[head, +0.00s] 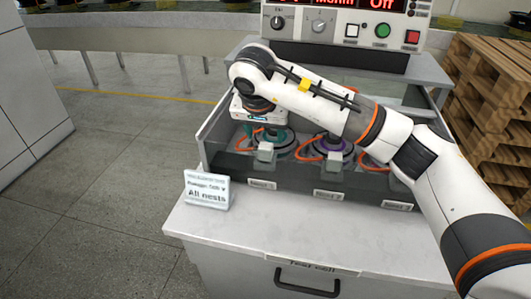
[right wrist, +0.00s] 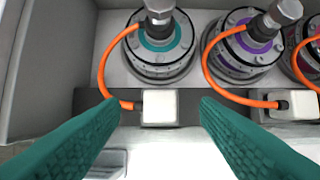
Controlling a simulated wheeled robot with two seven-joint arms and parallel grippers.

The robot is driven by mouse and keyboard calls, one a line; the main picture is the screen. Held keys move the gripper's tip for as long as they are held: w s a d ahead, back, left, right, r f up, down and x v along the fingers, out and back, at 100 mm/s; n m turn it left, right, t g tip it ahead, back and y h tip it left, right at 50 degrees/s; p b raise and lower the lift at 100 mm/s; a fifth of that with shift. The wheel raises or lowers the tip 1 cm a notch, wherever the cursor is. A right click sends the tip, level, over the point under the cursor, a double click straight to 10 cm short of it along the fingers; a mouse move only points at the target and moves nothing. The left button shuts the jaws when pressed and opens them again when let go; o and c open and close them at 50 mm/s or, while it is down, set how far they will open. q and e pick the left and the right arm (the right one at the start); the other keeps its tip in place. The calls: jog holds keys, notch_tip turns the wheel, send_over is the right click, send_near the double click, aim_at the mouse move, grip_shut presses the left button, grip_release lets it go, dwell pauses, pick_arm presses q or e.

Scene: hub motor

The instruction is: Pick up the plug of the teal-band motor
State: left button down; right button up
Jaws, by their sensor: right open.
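The teal-band motor (right wrist: 160,62) sits in the first nest, its shaft pointing up, in the right wrist view. Its orange cable (right wrist: 101,72) curves down the left side to a pale, block-shaped plug (right wrist: 159,107) at the front edge of the nest. The plug also shows in the head view (head: 265,154). My right gripper (right wrist: 161,106) is open, with one teal finger left of the plug and one right of it in the picture. I see no contact with the plug. In the head view my right arm partly hides the motor. My left gripper is not in view.
A purple-band motor (right wrist: 243,46) and its plug (right wrist: 293,104) are to the right, with another motor (right wrist: 312,62) beyond. A side wall (head: 213,128) borders the nests. A sign (head: 207,190) stands at the front left. A control panel (head: 335,25) is behind.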

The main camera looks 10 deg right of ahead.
aim_at(265, 146)
jog(key=x, duration=0.5)
jog(key=shift+s+a+f, duration=0.15)
jog(key=shift+s+a, duration=0.1)
jog(key=shift+s, duration=0.15)
jog(key=shift+w+f, duration=0.15)
jog(key=shift+f, duration=0.1)
jog(key=shift+c, duration=0.4)
